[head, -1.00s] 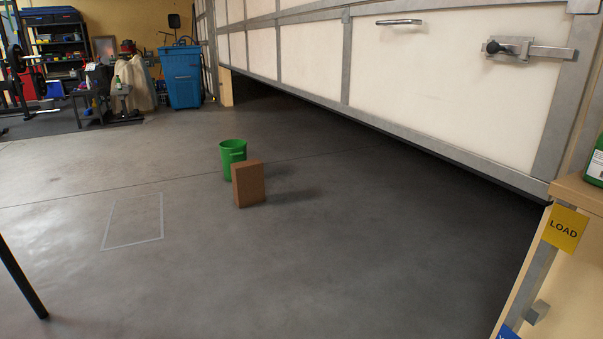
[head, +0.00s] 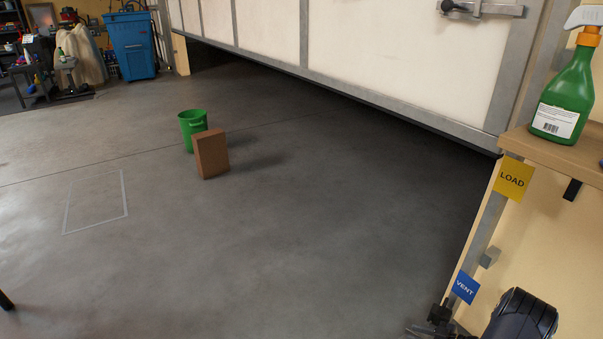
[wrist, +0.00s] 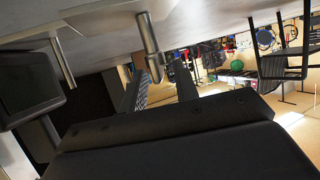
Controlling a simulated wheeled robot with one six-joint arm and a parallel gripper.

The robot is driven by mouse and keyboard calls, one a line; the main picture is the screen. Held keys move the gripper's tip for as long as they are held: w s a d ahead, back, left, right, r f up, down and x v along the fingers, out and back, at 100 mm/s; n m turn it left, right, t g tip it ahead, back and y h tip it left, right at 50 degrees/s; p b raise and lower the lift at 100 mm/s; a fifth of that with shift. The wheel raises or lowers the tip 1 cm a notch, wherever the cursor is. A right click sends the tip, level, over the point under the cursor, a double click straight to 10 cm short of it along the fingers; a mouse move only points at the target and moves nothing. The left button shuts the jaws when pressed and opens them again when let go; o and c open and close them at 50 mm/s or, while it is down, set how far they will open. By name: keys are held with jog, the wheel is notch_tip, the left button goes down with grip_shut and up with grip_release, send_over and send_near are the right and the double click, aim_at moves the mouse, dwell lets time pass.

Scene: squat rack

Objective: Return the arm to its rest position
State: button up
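My arm (head: 522,316) shows as a dark rounded link at the bottom right of the head view, in front of the cream panel. In the wrist view my gripper (wrist: 160,78) has its two dark fingers apart, with a gap between them. A grey metal bar (wrist: 149,46) shows at the gap, beyond the fingers; I cannot tell how far away it is. I see nothing held. Small dark parts at the bottom edge of the head view, left of the arm link, are too cut off to identify.
A wooden ledge (head: 577,148) with a green spray bottle (head: 563,98) stands at right, above the yellow LOAD sign (head: 513,178) and blue VENT sign (head: 465,287). A green bucket (head: 192,128) and brown box (head: 211,154) stand on the open floor. A dark screen (wrist: 28,88) is left in the wrist view.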

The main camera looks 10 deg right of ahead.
jog(key=shift+x, duration=1.05)
jog(key=shift+s+d+r+m+h, duration=0.1)
jog(key=shift+s+m+h, duration=0.1)
jog(key=shift+m+h, duration=0.15)
jog(key=shift+m+t+h, duration=0.9)
jog(key=shift+m+h, duration=0.6)
jog(key=shift+h, duration=0.05)
jog(key=shift+m+t+h, duration=0.9)
jog(key=shift+m+h, duration=0.55)
jog(key=shift+h, duration=0.35)
